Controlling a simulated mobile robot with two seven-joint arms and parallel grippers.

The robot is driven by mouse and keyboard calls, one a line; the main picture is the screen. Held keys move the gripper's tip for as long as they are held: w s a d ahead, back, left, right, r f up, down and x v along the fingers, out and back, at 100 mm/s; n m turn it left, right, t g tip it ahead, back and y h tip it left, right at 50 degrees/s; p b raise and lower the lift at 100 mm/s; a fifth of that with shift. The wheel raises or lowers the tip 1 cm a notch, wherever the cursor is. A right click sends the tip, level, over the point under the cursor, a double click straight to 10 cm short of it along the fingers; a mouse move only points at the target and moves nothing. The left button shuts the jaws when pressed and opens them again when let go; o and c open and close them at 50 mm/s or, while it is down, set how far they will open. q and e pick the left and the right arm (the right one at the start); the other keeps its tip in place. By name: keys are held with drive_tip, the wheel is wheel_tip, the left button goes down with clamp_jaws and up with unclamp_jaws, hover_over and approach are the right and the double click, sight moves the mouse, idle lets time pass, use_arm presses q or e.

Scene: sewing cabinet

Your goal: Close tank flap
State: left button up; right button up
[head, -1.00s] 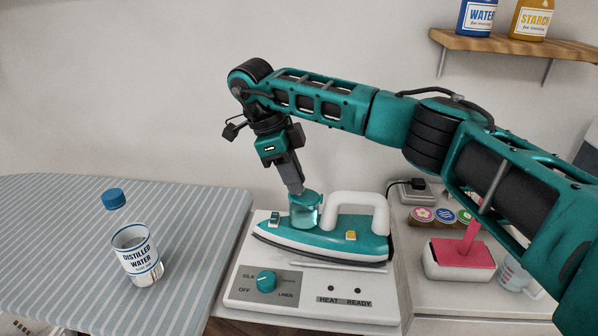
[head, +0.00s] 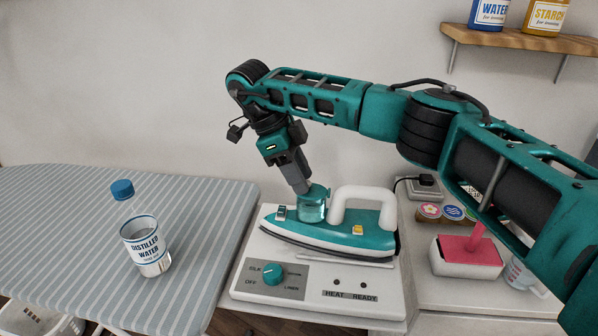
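The iron (head: 333,237), teal and white with a white handle, rests on its white and grey base. Its see-through teal water tank (head: 312,207) stands at the left end of the handle. The tank's flap is too small and too covered by the fingers to tell its position. My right gripper (head: 303,190) points down at the tank's top left edge. Its fingers look shut together with nothing between them; whether they touch the tank is unclear. My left gripper is out of view.
At right are a pink-handled thing in a white tray (head: 467,262) and several round tins (head: 453,213). A shelf (head: 520,38) holds two bottles.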

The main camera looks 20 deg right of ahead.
drive_tip(key=shift+o, duration=0.3)
drive_tip(key=shift+r, duration=0.1)
drive_tip(key=v, duration=1.3)
